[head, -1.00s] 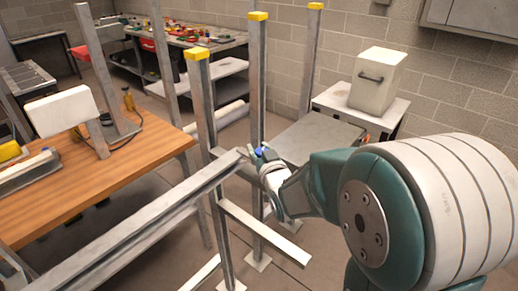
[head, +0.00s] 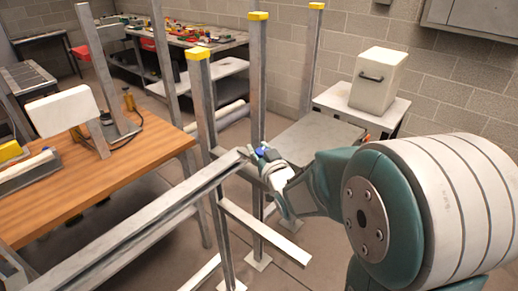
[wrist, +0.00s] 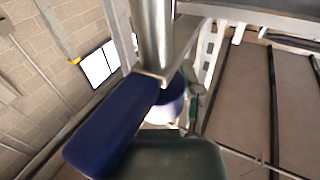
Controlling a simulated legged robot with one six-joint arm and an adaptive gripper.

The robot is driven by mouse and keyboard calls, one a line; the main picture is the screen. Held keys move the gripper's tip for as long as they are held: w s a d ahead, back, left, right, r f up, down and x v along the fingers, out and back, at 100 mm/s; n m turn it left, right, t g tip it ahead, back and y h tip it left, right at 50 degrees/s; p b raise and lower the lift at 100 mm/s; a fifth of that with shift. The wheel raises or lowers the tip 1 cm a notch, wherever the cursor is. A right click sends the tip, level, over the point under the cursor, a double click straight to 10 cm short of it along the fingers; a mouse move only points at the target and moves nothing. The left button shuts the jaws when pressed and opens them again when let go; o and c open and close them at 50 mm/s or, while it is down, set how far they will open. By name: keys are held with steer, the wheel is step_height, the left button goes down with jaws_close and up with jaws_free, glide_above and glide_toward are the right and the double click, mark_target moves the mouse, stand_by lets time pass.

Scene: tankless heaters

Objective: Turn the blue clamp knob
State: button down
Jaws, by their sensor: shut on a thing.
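The blue clamp knob (head: 260,151) sits at the end of a grey metal rail beside the upright posts, in the middle of the head view. My gripper (head: 268,162) is at the knob, shut on it, with my arm coming in from the right. In the wrist view, a long blue piece of the knob (wrist: 110,132) lies close to the camera, slanting up to the foot of a metal bar (wrist: 155,40). A dark green part of my gripper (wrist: 165,150) is beside it. The exact finger contact is hidden.
Metal posts with yellow caps (head: 198,53) stand just behind and beside my gripper. The long grey rail (head: 130,222) runs to the lower left. A wooden table (head: 100,175) is at left.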

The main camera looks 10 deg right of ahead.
steer(key=shift+f+n+y, duration=0.1)
steer(key=shift+n+y, duration=0.2)
steer(key=shift+y, duration=0.1)
stand_by(0.6)
steer(key=c, duration=0.5)
jaws_free()
step_height(320, 180, up, 10)
steer(key=shift+a, duration=0.1)
